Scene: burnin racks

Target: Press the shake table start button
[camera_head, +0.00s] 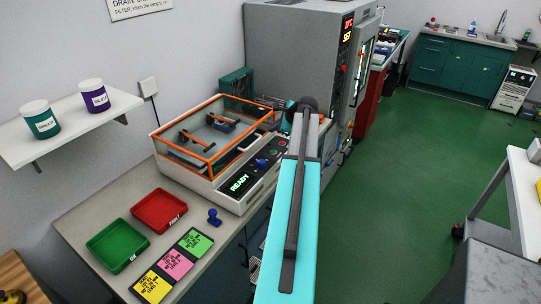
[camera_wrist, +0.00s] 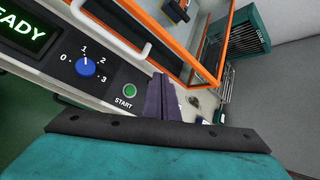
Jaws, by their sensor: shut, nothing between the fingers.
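The shake table (camera_head: 228,190) stands on the bench in the head view, with an orange-framed clear lid and a sloped dark front panel. In the wrist view its panel shows a lit READY display (camera_wrist: 24,32), a blue knob (camera_wrist: 86,67) with a 0 to 3 scale, and the round green start button (camera_wrist: 130,90) labelled START. My gripper (camera_wrist: 160,80) is shut and empty, its dark purple fingers just right of the button in the picture. I cannot tell the gap to the panel. In the head view my arm hides the gripper.
A red tray (camera_head: 160,211), a green tray (camera_head: 118,245), coloured note cards (camera_head: 173,263) and a small blue object (camera_head: 213,216) lie on the bench. A tall grey cabinet (camera_head: 290,60) stands behind the shake table. Green floor (camera_head: 420,150) is open to the right.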

